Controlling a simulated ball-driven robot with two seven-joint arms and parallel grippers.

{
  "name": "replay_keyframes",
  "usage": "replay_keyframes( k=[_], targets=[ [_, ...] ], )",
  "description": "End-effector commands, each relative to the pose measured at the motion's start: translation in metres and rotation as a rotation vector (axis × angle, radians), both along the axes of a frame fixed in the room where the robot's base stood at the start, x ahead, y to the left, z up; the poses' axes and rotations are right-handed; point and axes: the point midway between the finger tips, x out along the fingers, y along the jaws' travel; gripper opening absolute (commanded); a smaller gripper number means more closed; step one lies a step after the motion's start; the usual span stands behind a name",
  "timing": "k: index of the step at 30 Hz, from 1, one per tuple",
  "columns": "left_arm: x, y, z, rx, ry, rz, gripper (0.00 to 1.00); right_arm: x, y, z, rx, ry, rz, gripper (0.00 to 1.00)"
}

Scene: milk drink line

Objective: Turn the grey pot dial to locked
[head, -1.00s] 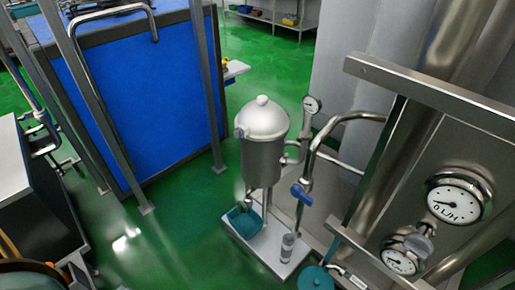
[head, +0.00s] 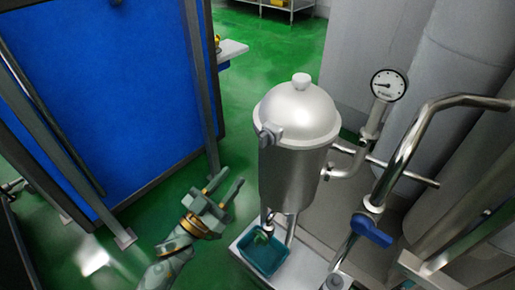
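The steel pot (head: 291,180) stands upright in the middle of the head view, with a domed lid (head: 298,112) and a round knob on top. The grey pot dial (head: 269,135) sits on the pot's left side, just below the lid rim. Its exact setting is too small to tell. My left gripper (head: 229,186) is to the left of the pot and lower in the picture than the dial. Its two fingers are apart with nothing between them, and it touches neither pot nor dial. My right gripper is out of view.
A teal tray (head: 284,262) sits under the pot's spout on a pale base. A blue valve handle (head: 371,231) and a gauge (head: 389,86) on steel pipes are at the right. A blue panel (head: 110,90) stands at the left. Green floor is clear behind the gripper.

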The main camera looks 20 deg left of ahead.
Motion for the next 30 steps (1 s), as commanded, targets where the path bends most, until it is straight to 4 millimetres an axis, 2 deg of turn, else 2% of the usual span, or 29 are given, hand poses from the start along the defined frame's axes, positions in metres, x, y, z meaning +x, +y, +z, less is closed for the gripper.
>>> replay_keyframes(
  k=[1, 6, 12, 18, 26, 30],
  targets=[
    [0.013, -0.004, 0.004, 0.000, -0.003, 0.000, 0.34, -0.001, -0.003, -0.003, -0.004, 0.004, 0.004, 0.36],
    [0.050, -0.018, 0.020, -0.001, -0.001, 0.001, 0.34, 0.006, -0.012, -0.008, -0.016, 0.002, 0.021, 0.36],
    [0.082, -0.030, 0.033, 0.000, 0.001, 0.000, 0.34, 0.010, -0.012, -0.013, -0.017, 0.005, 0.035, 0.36],
    [0.095, -0.034, 0.040, 0.001, 0.003, 0.001, 0.34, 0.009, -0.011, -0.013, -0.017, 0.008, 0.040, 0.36],
    [0.096, -0.035, 0.041, 0.001, 0.003, 0.001, 0.34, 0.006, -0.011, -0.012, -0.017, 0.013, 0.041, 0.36],
    [0.096, -0.035, 0.041, 0.000, 0.003, 0.002, 0.00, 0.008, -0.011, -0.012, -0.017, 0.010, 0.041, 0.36]
  ],
)
